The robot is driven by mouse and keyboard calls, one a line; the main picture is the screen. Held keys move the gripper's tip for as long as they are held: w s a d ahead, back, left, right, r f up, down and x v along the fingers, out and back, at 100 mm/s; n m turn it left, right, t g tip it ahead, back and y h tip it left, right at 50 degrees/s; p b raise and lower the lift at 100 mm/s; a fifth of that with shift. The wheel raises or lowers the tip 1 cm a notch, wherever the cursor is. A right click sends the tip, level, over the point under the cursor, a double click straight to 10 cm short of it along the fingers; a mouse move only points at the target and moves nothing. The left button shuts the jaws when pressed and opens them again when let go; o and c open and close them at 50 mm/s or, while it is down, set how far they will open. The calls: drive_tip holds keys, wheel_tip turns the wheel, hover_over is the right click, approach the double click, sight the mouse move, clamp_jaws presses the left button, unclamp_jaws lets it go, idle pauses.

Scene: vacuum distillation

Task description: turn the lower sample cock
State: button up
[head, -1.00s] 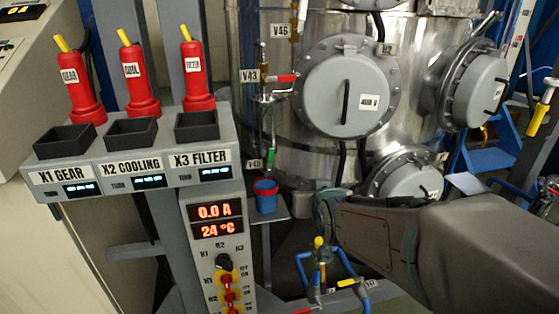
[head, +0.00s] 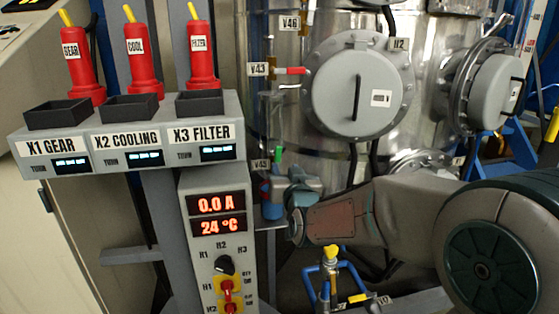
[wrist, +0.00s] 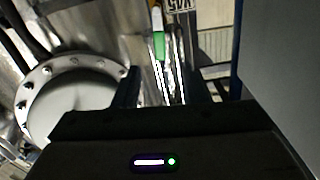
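The lower sample cock has a green handle (head: 278,155) beside the V45 label (head: 260,164), low on the steel vessel. In the wrist view its green handle (wrist: 159,46) points toward me, with the label upside down above it. My gripper (wrist: 173,82) is open, its two dark fingers apart with thin bright pipes showing between them. The handle lies beyond the fingertips, left of the middle of the gap, and does not appear touched. In the head view my wrist is just below and right of the cock; the fingertips are not clear there.
The upper cock with a red handle (head: 292,71) is at V43. A blue bucket (head: 272,210) stands below the lower cock, partly beside my wrist. A round flanged cover (wrist: 75,100) is close on the left in the wrist view. The control panel (head: 215,240) stands left.

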sight(279, 155)
drive_tip(key=x, duration=0.8)
clamp_jaws()
